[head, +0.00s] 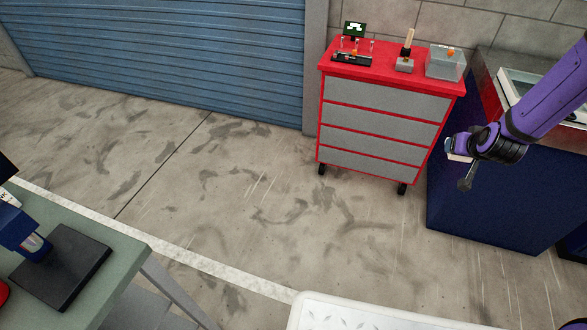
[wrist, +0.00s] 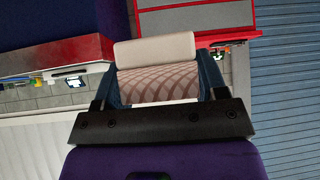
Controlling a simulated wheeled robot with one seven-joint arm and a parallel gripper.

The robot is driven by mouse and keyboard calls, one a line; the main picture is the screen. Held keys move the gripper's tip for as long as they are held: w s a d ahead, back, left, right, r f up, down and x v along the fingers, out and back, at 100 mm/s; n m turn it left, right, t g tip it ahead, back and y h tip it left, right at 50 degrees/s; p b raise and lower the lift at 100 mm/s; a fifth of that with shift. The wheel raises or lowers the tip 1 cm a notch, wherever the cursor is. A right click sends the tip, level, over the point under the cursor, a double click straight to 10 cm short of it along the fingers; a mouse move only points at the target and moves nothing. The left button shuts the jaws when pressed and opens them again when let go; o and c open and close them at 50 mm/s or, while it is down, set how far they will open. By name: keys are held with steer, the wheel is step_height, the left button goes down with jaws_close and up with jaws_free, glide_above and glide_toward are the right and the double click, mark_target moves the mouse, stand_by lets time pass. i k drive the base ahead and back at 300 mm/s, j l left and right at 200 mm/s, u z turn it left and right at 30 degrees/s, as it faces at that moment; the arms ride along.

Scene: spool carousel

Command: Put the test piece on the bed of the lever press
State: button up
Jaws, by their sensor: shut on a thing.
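My gripper (head: 457,160) hangs at the right, in front of the dark blue cabinet. In the wrist view my gripper (wrist: 159,85) is shut on a pale piece with a cream block end and a pinkish cross-hatched face, which I take to be the test piece (wrist: 155,48). It shows small and pale in the head view (head: 459,157). The lever press (head: 22,236) appears to be the blue machine at the lower left, partly cut off by the frame edge. Its flat black bed (head: 75,262) looks bare and lies far from my gripper.
The press stands on a grey-green table (head: 125,255). A dark blue cabinet (head: 490,215) stands at right. The floor between is open.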

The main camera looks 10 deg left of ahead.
mark_target(65, 265)
steer(key=k+j+u, duration=0.45)
steer(key=u, duration=0.2)
steer(key=k+j+u, duration=0.15)
steer(key=j+u, duration=0.15)
steer(key=j, duration=0.2)
steer(key=k+j+u, duration=0.15)
steer(key=j+u, duration=0.2)
